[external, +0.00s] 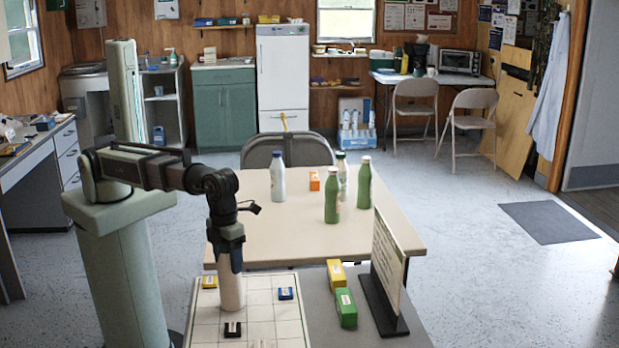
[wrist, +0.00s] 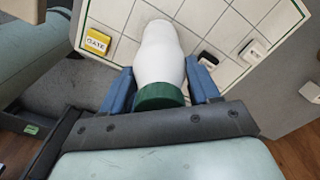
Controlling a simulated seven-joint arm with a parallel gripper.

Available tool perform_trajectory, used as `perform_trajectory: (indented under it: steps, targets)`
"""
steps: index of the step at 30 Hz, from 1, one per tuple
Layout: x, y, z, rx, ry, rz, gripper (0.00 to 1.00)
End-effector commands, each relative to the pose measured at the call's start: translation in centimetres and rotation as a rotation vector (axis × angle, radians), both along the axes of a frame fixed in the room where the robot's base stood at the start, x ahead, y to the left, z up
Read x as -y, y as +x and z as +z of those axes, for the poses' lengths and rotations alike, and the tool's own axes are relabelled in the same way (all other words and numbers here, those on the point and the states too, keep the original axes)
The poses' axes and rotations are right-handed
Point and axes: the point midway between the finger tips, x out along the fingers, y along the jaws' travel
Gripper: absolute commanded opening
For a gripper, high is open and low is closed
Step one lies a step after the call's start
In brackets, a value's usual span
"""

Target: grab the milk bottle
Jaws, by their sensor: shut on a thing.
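My gripper (external: 230,258) points down over the near gridded board. It is shut on a white milk bottle (external: 231,294). In the wrist view the milk bottle (wrist: 161,52) has a dark green cap and sits between the two blue fingers of my gripper (wrist: 160,82), gripped near the cap end. The bottle looks upright. I cannot tell whether its base touches the board. In the external view its cap is hidden by the gripper.
The gridded board (external: 275,322) carries small yellow, blue and black blocks. Yellow (external: 336,273) and green blocks (external: 346,308) and a standing sign (external: 387,262) are to its right. On the table behind stand a blue-capped white bottle (external: 278,180) and several others.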

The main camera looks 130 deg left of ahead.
Motion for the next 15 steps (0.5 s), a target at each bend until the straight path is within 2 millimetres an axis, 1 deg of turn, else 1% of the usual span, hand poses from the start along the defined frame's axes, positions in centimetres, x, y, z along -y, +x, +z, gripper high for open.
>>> perform_trajectory:
  steps: [1, 4, 11, 15]
  targets:
    - [0.0, -0.01, 0.01, 0.0, 0.0, 0.0, 0.09]
    - [0.0, 0.0, 0.01, 0.0, 0.0, 0.0, 0.0]
    - [0.0, 0.01, 0.04, 0.0, 0.0, 0.0, 0.0]
    - [0.0, 0.05, 0.5, 0.001, 0.0, 0.0, 0.0]
